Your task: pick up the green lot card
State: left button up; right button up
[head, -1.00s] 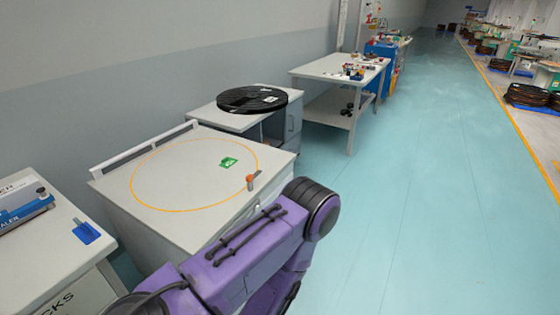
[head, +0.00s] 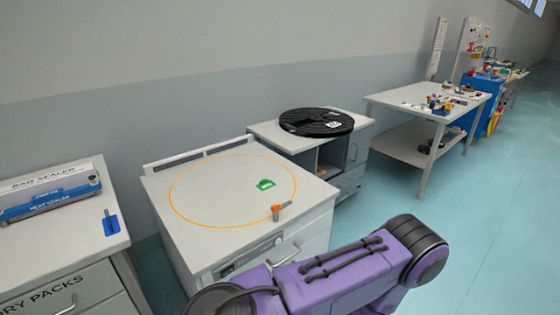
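A small green card (head: 265,184) lies on the white top of a cabinet (head: 205,246), inside the right part of an orange ring (head: 186,217) marked on that top. It looks like the green lot card; any print on it is too small to read. A purple arm link of mine crosses the bottom of the head view, in front of the cabinet and to the right of the card. Neither gripper shows in the head view.
A black reel (head: 316,122) lies on the cabinet behind. At left, a bench holds a bag sealer (head: 48,190) and a blue item (head: 111,224). Clear floor (head: 470,240) lies at right.

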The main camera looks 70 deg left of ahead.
aim_at(265, 184)
jog(key=u, duration=0.4)
jog(key=i, duration=1.7)
jog(key=u, duration=1.65)
jog(key=i, duration=0.95)
jog(key=u, duration=1.05)
